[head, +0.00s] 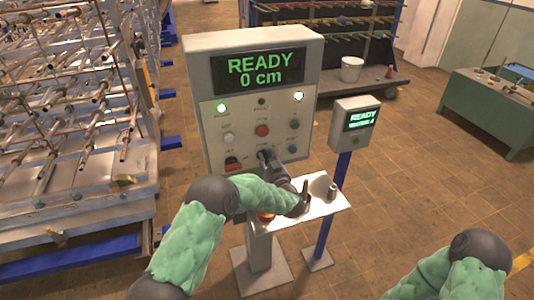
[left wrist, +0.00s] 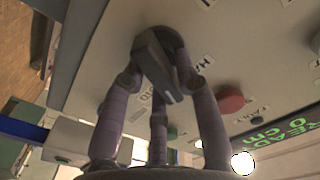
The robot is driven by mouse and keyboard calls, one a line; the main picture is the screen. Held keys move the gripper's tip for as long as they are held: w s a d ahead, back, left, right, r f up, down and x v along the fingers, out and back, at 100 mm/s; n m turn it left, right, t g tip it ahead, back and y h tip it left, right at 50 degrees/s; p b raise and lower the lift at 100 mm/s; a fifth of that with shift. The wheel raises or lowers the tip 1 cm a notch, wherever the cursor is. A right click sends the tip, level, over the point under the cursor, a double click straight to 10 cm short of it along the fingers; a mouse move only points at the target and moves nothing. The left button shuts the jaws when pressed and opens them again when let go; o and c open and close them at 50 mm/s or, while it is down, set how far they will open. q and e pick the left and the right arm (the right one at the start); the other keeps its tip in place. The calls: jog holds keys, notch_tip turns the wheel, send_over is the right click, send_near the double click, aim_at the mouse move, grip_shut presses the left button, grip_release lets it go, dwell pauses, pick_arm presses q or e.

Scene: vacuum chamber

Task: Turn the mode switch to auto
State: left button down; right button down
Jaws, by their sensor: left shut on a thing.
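The control panel (head: 215,125) stands upright in the middle of the head view, with a green "READY 0 cm" display. The mode switch (left wrist: 152,60) is a dark knob with a raised bar handle in the left wrist view. My left gripper (left wrist: 162,85) has its fingers around the handle and is shut on it. In the head view my left gripper (head: 268,160) is at the panel's lower middle and hides most of the switch. Small labels sit beside the switch; one starts with "HA". The exact pointing of the handle is hard to tell. My right gripper is out of view.
A red button (left wrist: 230,100) is close to the switch; several other buttons and lamps are around it. A small shelf (head: 325,205) juts out below the panel. A second display box (head: 355,125) on a blue post stands to the right. Racks fill the left side.

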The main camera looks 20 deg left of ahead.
pick_arm(q)
jog(key=m+p, duration=0.2)
jog(key=m, duration=0.1)
jog(key=shift+m+p, duration=0.3)
jog(key=shift+f+m+p, duration=0.25)
jog(key=shift+m+p, duration=0.75)
jog(key=shift+m, duration=0.8)
jog(key=c, duration=1)
grip_release()
jog(key=shift+d, duration=0.1)
jog(key=shift+c, duration=0.2)
jog(key=v, duration=1.2)
